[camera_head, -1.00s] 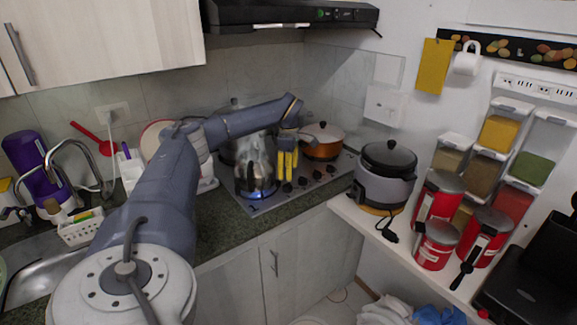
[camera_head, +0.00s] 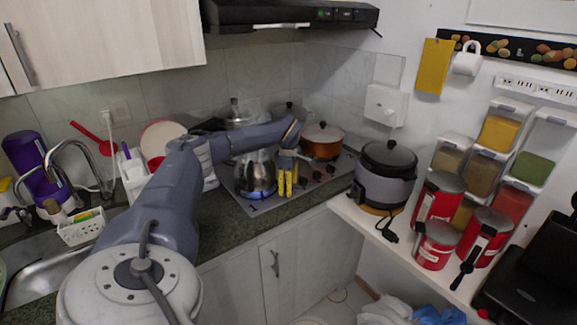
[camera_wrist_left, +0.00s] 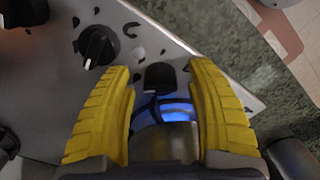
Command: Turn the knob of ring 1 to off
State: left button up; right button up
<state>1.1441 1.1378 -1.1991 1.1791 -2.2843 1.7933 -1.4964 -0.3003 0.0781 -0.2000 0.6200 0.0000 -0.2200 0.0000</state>
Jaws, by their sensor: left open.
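The steel hob (camera_wrist_left: 50,90) has several black knobs along its right side. In the wrist view, one black knob (camera_wrist_left: 160,77) lies between the fingertips of my open left gripper (camera_wrist_left: 160,70), with a gap on both sides. A second knob with a white mark (camera_wrist_left: 98,46) is just outside the left finger. In the head view, my left gripper (camera_head: 286,192) points down with its yellow fingers at the front of the hob, right of a steel kettle (camera_head: 255,173). A blue flame (camera_head: 254,194) burns under the kettle. I cannot read the ring labels. My right gripper is not in view.
An orange pot (camera_head: 322,142) stands behind the knobs, with other lidded pots at the back. A rice cooker (camera_head: 385,180) and red canisters (camera_head: 435,245) are on the shelf to the right. The range hood (camera_head: 290,14) hangs above.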

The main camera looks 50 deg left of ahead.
pick_arm(q)
grip_shut()
dwell(0.4)
jog(key=shift+n, duration=1.5)
jog(key=shift+c, duration=0.2)
grip_release()
jog(key=shift+r, duration=0.1)
notch_tip(320, 180, up, 12)
